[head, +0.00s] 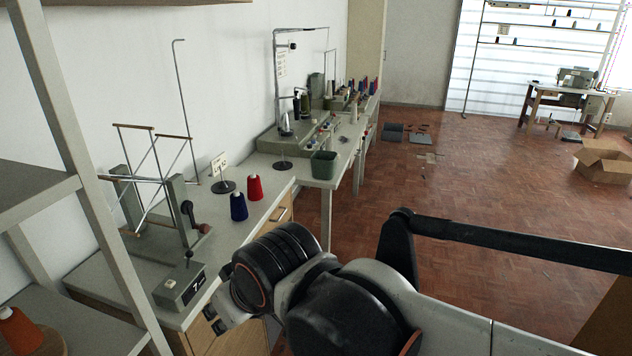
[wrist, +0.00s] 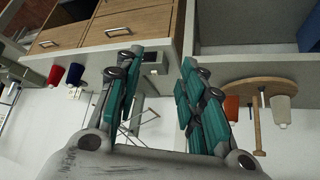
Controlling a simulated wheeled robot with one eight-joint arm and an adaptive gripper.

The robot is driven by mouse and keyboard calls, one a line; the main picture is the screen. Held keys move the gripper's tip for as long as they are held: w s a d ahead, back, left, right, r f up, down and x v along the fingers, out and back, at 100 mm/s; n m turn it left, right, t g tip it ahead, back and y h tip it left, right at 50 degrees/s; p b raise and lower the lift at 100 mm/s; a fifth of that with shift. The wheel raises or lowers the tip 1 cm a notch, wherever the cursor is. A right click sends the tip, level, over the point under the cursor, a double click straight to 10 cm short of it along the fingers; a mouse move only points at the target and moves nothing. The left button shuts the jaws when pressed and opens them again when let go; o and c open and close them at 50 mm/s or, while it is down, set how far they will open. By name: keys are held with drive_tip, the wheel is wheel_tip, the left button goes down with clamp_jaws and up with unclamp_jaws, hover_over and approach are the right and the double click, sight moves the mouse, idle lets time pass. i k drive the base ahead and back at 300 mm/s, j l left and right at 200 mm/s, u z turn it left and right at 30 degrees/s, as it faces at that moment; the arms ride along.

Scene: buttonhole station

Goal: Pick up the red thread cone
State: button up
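The red thread cone (head: 255,187) stands upright on the bench top, just behind and right of a dark blue cone (head: 238,206). In the wrist view, which is upside down, the red cone (wrist: 55,76) is at the left, beside the blue cone (wrist: 74,74). My gripper (wrist: 160,60) shows its two teal-padded fingers apart with nothing between them. It is well away from the red cone. In the head view my arm is at bottom centre, in front of the bench, and the fingers cannot be made out.
A yarn winder (head: 150,185) and a grey counter box (head: 183,287) stand on the near bench. A green bin (head: 323,165) is beyond the cones. A shelf unit at left holds an orange cone (head: 18,330). The wooden floor (head: 480,190) at right is mostly clear.

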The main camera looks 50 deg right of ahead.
sight(254, 188)
drive_tip(key=z, duration=0.85)
